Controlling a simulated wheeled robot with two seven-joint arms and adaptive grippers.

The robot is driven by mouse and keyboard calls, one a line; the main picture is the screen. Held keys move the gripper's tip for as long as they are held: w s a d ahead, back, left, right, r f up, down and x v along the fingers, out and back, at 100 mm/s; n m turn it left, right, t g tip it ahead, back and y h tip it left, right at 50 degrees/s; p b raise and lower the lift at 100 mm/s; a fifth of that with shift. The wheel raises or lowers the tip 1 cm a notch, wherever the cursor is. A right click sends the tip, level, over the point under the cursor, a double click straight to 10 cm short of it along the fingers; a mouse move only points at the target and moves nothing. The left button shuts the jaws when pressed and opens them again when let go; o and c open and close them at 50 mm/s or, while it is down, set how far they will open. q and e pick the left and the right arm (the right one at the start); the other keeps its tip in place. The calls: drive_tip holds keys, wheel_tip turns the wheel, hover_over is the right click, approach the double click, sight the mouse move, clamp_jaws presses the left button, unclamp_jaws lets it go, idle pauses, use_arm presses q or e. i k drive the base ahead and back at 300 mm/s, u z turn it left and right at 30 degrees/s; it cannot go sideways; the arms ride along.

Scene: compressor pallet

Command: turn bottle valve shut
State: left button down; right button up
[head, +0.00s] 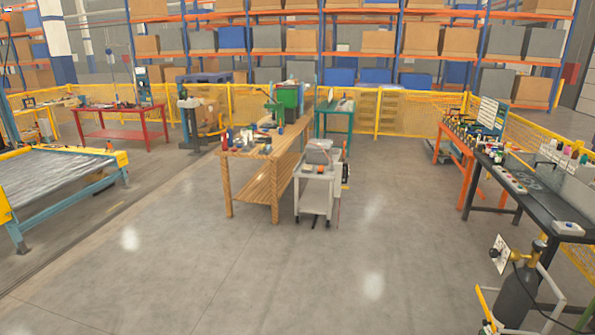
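A dark grey gas bottle (515,297) stands at the lower right of the head view, cut off by the bottom edge. A brass-coloured valve (538,248) sits on its top. A white plate (499,254) with a dark round mark is beside the valve on the left. The valve is too small to tell whether it is open or shut. Neither of my grippers is in view.
A pale tubular frame with yellow parts (486,308) is around the bottle. A black workbench (535,205) stands behind it. A grey cart (318,190) and a wooden bench (250,180) are mid-floor. The concrete floor (300,285) in front is clear.

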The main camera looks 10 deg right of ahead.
sight(538, 244)
drive_tip(key=z, duration=0.05)
drive_tip(key=i, duration=1.1)
drive_tip(key=z, duration=1.4)
drive_tip(key=i, duration=1.95)
drive_tip(key=z, duration=0.65)
drive_tip(key=i, duration=0.7)
drive_tip(key=z, duration=0.05)
